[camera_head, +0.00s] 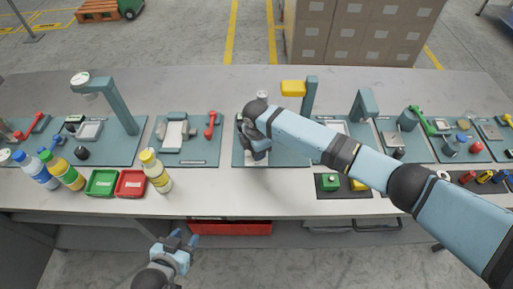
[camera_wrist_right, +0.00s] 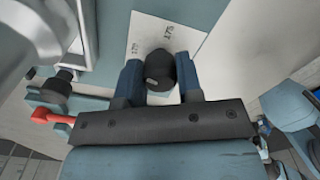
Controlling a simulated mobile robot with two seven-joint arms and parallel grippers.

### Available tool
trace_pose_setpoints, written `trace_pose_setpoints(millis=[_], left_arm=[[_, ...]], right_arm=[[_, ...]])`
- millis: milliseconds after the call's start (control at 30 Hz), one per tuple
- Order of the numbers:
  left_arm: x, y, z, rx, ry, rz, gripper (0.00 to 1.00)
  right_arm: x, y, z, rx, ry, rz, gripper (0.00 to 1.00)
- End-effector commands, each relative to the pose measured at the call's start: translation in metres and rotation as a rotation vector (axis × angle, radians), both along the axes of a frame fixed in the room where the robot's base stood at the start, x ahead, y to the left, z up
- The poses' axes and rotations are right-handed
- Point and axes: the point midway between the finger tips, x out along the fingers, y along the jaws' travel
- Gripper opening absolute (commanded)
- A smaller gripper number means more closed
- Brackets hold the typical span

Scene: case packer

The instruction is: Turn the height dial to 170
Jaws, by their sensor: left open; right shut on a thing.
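The height dial is a black knob (camera_wrist_right: 160,68) on a white plate (camera_wrist_right: 190,28) in the right wrist view. The plate carries small printed numbers, which look like 170 and 175, beyond the knob. My right gripper (camera_wrist_right: 159,82) has its two blue fingers on either side of the knob and is shut on it. I cannot tell which number the dial points at. In the head view, my right arm reaches in from the right to the middle station panel (camera_head: 240,159) and hides the dial. My left gripper (camera_head: 181,244) is open and empty, low in front of the table.
In the head view, several bottles (camera_head: 157,172), a green tray (camera_head: 102,182) and a red tray (camera_head: 131,183) stand at the table's left front. A post with a yellow head (camera_head: 293,88) rises behind my right arm. A red lever (camera_head: 210,124) stands left of the middle panel.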

Motion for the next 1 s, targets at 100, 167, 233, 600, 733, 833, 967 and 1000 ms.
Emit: trace_pose_setpoints(millis=[100,167,233,600,733,833,967,1000], left_arm=[[-0.0006,0.0001,0.0002,0.001,0.002,0.0,0.43],[-0.0006,0.0001,0.0003,0.001,0.003,0.0,0.43],[-0.0006,0.0001,0.0005,0.001,0.003,0.0,0.43],[-0.0003,-0.0001,0.0022,0.0,0.001,0.0,0.43],[0.0,-0.0002,0.0032,0.0,-0.001,0.0,0.43],[0.0002,-0.0002,0.0037,-0.001,-0.002,0.0,0.43],[0.0003,-0.0002,0.0037,-0.001,-0.002,0.0,0.43],[0.0002,-0.0002,0.0037,-0.001,-0.002,0.0,0.43]], right_arm=[[-0.0001,0.001,0.0011,0.002,0.0,0.089,0.1],[-0.0001,0.0011,0.001,0.003,-0.001,0.13,0.1],[-0.0001,0.0011,0.001,0.004,0.0,0.172,0.1],[-0.0003,0.0012,0.0007,0.004,0.0,0.294,0.1],[-0.0003,0.0012,0.0007,0.004,0.0,0.304,0.1],[-0.0003,0.0012,0.0007,0.003,0.001,0.306,0.1],[-0.0004,0.0012,0.0006,0.002,0.0,0.306,0.1],[-0.0004,0.0012,0.0007,0.002,0.0,0.306,0.1]])
